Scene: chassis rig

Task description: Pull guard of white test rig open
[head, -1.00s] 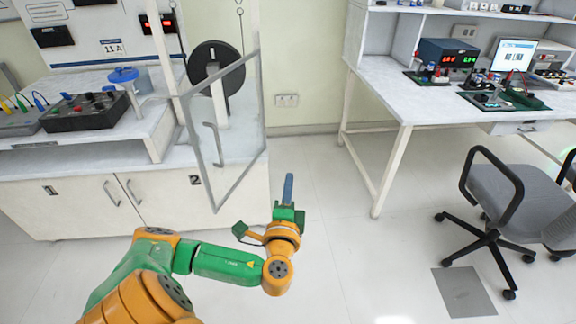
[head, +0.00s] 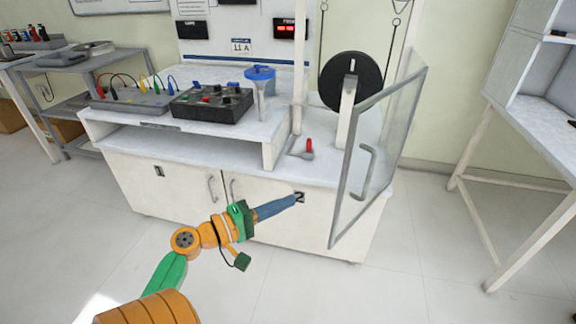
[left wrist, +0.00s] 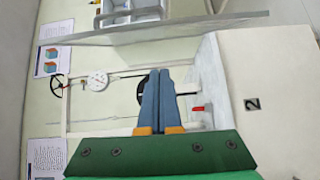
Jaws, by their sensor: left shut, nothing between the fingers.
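The guard (head: 407,118) is a clear panel in a grey frame on the right side of the white test rig (head: 225,160). It stands swung out from the rig, its near edge in front of the cabinet. Its grey bar handle (head: 368,172) faces left. My left gripper (head: 298,198) is shut and empty, in front of the cabinet door, left of the guard and apart from it. The left wrist view shows its closed blue fingers (left wrist: 156,72) and the guard's frame (left wrist: 150,38) across the top. My right gripper is not in view.
A black disc (head: 350,82) stands inside the rig. A red-handled part (head: 308,149) lies on its worktop. A black control box (head: 210,100) and a blue-topped part (head: 260,75) are at left. A white bench (head: 545,130) stands at right, with clear floor between.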

